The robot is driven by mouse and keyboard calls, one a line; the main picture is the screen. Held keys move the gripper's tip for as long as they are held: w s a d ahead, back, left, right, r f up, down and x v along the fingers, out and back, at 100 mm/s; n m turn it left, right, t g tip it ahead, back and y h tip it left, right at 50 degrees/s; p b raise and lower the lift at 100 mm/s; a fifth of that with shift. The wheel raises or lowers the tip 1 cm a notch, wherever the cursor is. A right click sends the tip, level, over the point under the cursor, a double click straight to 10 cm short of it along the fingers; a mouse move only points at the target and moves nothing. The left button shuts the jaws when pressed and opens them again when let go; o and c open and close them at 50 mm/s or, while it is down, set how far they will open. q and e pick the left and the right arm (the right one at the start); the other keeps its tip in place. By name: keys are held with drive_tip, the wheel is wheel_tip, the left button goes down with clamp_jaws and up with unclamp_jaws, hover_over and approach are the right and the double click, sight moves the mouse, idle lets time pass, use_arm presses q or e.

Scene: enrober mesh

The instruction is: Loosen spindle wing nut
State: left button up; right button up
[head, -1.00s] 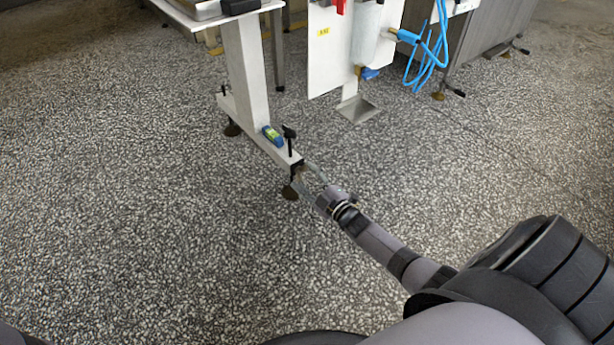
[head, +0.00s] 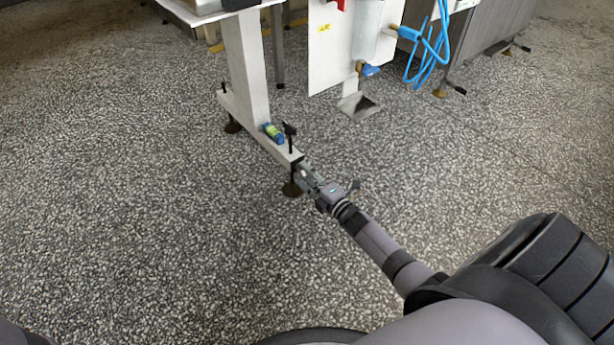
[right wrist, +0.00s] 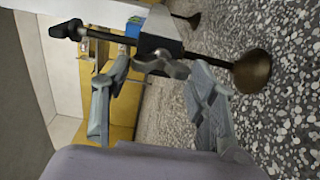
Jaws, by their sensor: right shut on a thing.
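The spindle wing nut (right wrist: 161,66) is a dark grey two-winged piece at the end of the white machine foot beam (head: 262,135). The threaded spindle (head: 291,145) with its black T-handle runs through the beam end beside it, down to a round brown foot pad (head: 291,189). My right gripper (head: 303,171) reaches the beam end from the lower right. In the right wrist view its fingertips (right wrist: 160,68) sit at either side of the wing nut, shut on its wings. The nut is hidden behind the fingers in the head view. My left gripper is not in view.
A blue and green device (head: 272,132) lies on the beam near the spindle; its blue end shows in the wrist view. A white panel (head: 331,45) with blue hoses (head: 430,50) stands behind. The speckled floor around is clear.

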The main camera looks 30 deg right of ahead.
drive_tip(key=shift+f, duration=0.1)
idle(0.3)
drive_tip(key=o, duration=1.2)
drive_tip(key=shift+c, duration=0.2)
drive_tip(key=shift+s, duration=0.1)
drive_tip(key=s, duration=1.1)
drive_tip(key=shift+s+d, duration=0.4)
drive_tip(key=shift+d, duration=0.05)
